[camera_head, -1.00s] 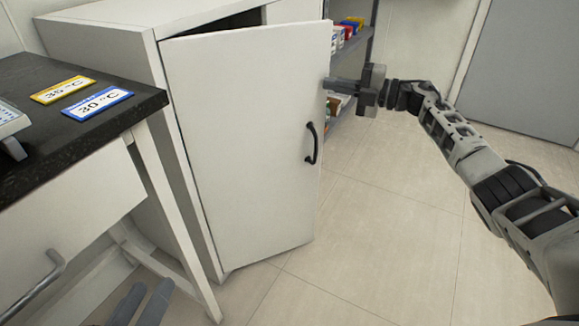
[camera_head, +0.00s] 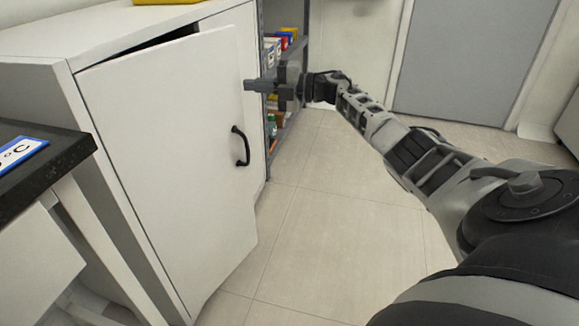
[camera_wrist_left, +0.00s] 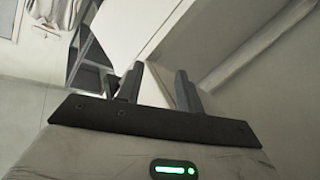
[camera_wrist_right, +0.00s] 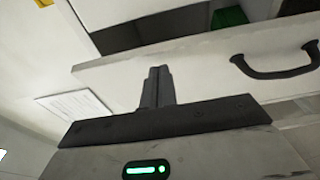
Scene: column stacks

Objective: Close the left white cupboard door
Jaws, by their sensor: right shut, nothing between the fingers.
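The left white cupboard door (camera_head: 175,150) stands ajar, hinged at its left, with a dark gap along its top. Its black handle (camera_head: 241,146) is near the free edge and also shows in the right wrist view (camera_wrist_right: 275,68). My right gripper (camera_head: 247,86) is shut and empty, its fingertips at the door's free edge above the handle; I cannot tell whether they touch. In the right wrist view the shut fingers (camera_wrist_right: 158,72) point at the white door. My left gripper (camera_wrist_left: 158,75) is open and empty in its wrist view, outside the head view.
A shelf with coloured boxes (camera_head: 284,42) is behind the door. Tiled floor (camera_head: 320,215) is clear at the right, before a grey door (camera_head: 470,55).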

